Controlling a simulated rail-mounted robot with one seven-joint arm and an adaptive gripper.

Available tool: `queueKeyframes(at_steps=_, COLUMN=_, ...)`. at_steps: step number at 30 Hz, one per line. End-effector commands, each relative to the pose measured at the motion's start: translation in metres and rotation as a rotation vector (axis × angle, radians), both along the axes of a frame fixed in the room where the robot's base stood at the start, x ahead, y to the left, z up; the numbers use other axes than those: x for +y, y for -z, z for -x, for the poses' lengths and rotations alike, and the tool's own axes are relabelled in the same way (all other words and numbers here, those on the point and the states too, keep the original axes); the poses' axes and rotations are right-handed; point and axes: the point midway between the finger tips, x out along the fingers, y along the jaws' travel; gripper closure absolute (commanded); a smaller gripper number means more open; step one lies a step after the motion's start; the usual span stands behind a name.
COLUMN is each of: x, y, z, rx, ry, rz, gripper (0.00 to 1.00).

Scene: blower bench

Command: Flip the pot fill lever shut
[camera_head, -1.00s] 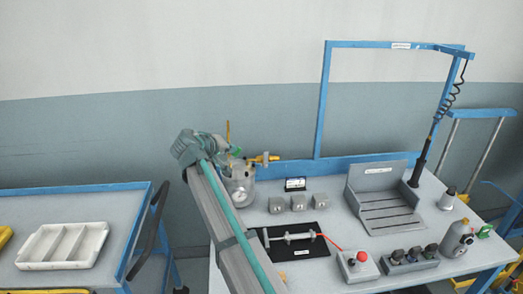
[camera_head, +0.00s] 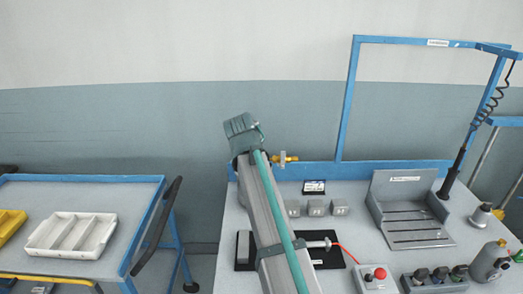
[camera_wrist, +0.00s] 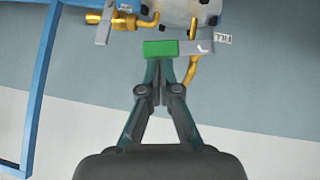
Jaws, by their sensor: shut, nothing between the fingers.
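In the wrist view, the fill lever has a green grip (camera_wrist: 161,48) and a flat grey metal end (camera_wrist: 201,47). It lies crosswise over a bent brass pipe (camera_wrist: 193,66), beside a white tag reading FILL (camera_wrist: 222,38). My gripper (camera_wrist: 160,62) is shut and empty, its fingertips right at the near edge of the green grip; whether they touch cannot be told. The pot (camera_wrist: 192,10) shows partly at the top edge. In the head view, my arm hides the pot and the lever.
A second brass valve with a grey lever (camera_wrist: 105,22) is at left in the wrist view. A blue frame (camera_wrist: 38,95) stands at its left edge.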

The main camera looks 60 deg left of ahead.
Motion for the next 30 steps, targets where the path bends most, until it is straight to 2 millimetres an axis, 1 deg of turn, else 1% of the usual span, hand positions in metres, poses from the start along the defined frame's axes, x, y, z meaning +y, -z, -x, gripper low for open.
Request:
queueKeyframes(at_steps=10, x=0.0, y=-0.015, z=0.0, rx=-0.002, ry=0.0, rz=0.0, gripper=1.0)
queueKeyframes(at_steps=23, x=0.0, y=-0.017, z=-0.001, rx=-0.002, ry=0.001, rz=0.001, gripper=1.0)
queueKeyframes(at_steps=26, x=0.0, y=-0.023, z=-0.001, rx=-0.002, ry=0.002, rz=0.001, gripper=1.0)
queueKeyframes(at_steps=30, x=0.0, y=-0.042, z=-0.003, rx=-0.002, ry=0.006, rz=0.001, gripper=1.0)
